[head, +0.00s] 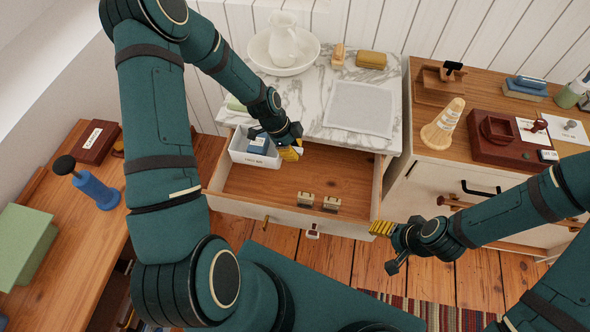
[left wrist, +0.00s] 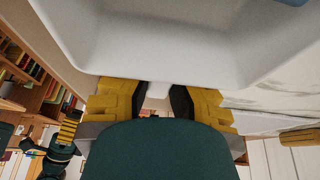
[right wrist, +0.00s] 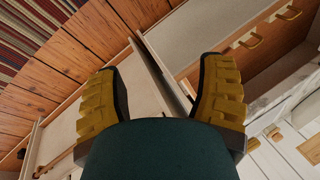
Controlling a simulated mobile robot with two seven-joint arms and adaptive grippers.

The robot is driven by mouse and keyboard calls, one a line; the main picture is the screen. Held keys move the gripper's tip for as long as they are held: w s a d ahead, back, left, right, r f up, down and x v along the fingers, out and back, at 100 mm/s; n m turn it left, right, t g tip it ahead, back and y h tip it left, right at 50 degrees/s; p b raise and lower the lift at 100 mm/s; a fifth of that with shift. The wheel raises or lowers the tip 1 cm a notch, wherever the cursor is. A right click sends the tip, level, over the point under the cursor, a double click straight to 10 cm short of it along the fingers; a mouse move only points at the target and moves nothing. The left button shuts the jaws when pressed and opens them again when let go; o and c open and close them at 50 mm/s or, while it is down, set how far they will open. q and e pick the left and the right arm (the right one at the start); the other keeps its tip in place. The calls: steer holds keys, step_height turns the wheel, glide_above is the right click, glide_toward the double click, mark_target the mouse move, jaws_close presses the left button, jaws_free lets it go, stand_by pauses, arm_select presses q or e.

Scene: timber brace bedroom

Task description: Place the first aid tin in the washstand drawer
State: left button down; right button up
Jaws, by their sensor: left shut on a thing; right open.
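The washstand drawer (head: 262,182) is pulled open below the marble top. A white labelled bin (head: 240,155) with a blue item (head: 258,146) inside is at its back left corner; I cannot tell whether it rests on the drawer floor. My left gripper (head: 291,150) is at the bin's right end, shut on it; in the left wrist view a small white tab of the bin (left wrist: 158,88) shows between the fingers. My right gripper (head: 380,228) is open and empty by the drawer's front right corner. I cannot tell for sure which thing is the first aid tin.
Two small metallic pieces (head: 305,199) stand in the drawer's front; its middle is bare. The marble top (head: 310,98) holds a basin, pitcher and cloth. A green box (head: 25,243) and dark red box (head: 94,142) are on the left desk. A cabinet (head: 440,176) stands right.

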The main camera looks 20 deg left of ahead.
arm_select(q)
step_height(320, 180, down, 12)
steer(key=shift+r+b, duration=0.15)
steer(key=shift+b, duration=0.5)
steer(key=c, duration=1)
jaws_free()
steer(key=shift+c, duration=0.2)
steer(key=p+v, duration=0.1)
steer(key=v, duration=1.1)
steer(key=shift+a, duration=0.1)
